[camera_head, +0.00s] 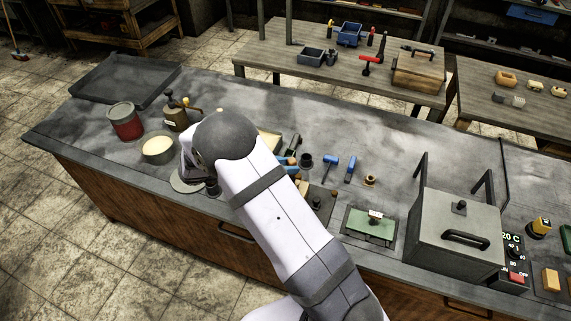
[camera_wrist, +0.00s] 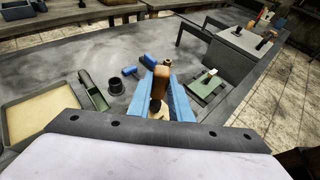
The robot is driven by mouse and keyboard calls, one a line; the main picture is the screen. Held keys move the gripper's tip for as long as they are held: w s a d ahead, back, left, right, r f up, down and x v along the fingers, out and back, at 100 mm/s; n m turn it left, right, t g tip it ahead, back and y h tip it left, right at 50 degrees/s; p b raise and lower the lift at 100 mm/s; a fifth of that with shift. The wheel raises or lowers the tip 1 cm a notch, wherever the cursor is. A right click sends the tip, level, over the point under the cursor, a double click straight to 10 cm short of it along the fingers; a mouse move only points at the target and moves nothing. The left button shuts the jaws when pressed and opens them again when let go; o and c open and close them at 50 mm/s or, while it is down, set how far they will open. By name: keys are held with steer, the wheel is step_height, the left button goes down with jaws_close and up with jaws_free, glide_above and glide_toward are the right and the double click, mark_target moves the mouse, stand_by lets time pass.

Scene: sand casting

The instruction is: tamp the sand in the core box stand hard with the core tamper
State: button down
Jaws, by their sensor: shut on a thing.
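In the wrist view my gripper (camera_wrist: 161,80) has two blue fingers shut on a tool with a rounded brown wooden handle, which looks like the core tamper (camera_wrist: 160,75). A dark part of it shows between the fingers. Its lower end is mostly hidden. A pale tan patch (camera_wrist: 157,113) shows below, between the fingers; I cannot tell whether it is sand in the core box stand or whether the tamper touches it. A dark plate (camera_head: 325,197) shows beside the arm, partly hidden.
A shallow tray of sand (camera_wrist: 8,112), green scoop (camera_wrist: 95,95) and black cup (camera_wrist: 115,84) stand left of the gripper. Two blue-headed tools (camera_head: 331,164) lie behind. A green plate (camera_head: 371,224) and grey oven-like box (camera_head: 455,225) stand right. The bench's back middle is clear.

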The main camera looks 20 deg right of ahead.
steer(key=shift+f+b, duration=0.5)
steer(key=shift+f, duration=0.5)
steer(key=shift+f, duration=0.1)
steer(key=shift+r+p, duration=1.35)
steer(key=shift+r, duration=0.2)
step_height(320, 180, up, 5)
steer(key=p, duration=0.4)
